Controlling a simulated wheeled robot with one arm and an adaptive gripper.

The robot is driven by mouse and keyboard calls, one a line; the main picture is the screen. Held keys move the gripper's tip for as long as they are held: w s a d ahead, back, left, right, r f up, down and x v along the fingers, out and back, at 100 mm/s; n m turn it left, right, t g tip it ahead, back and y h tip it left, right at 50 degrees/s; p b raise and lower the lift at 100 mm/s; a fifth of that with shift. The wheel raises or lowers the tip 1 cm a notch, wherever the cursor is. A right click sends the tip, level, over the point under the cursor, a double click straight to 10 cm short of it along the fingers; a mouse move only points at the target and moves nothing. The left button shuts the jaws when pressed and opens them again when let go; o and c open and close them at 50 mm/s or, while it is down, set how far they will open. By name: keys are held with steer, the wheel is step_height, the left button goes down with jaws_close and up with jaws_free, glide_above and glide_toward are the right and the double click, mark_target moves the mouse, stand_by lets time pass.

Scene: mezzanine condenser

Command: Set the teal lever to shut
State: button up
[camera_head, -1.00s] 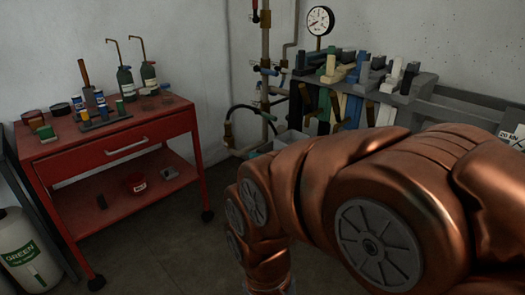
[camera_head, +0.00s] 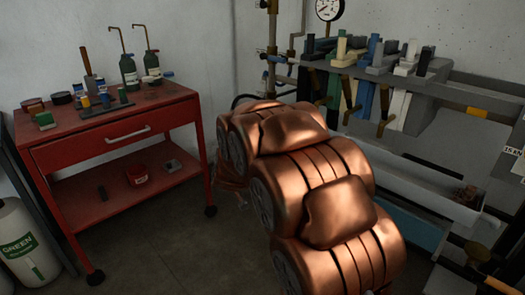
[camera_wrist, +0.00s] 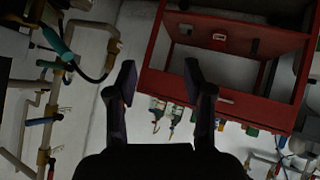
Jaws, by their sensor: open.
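The teal lever (camera_wrist: 52,41) shows at the upper left of the wrist view, slanted beside a brass pipe fitting, near a black hose. Its exact setting is hard to tell in the dim picture. In the head view I cannot make it out; my arm covers the lower pipework. My gripper (camera_wrist: 158,77) is open and empty, its two dark fingers spread in mid-air. The lever lies left of the fingers in the wrist view, apart from them.
A red cart (camera_head: 113,140) with bottles stands left; it appears upside down in the wrist view (camera_wrist: 225,85). Blue handles (camera_wrist: 42,121) sit on the same pipes. A rack of handles (camera_head: 440,90) and a white trough (camera_head: 420,182) are right. Floor before the cart is clear.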

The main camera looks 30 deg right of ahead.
steer(key=shift+w+d+f+t+h+b, duration=0.3)
steer(key=shift+w+d+t+h+b, duration=0.35)
steer(key=shift+w+d+h, duration=2.25)
steer(key=shift+w+d+f+t+h+b, duration=0.4)
steer(key=shift+w+d+b, duration=0.95)
steer(key=shift+d, duration=3.4)
steer(key=shift+w+d+f+t+h+b, duration=0.25)
steer(key=shift+w+d+t+h, duration=0.8)
steer(key=shift+w+d, duration=2.3)
steer(key=shift+s+d+g+h, duration=0.35)
steer(key=shift+s+d+g, duration=0.05)
steer(key=shift+s+d, duration=0.15)
jaws_close()
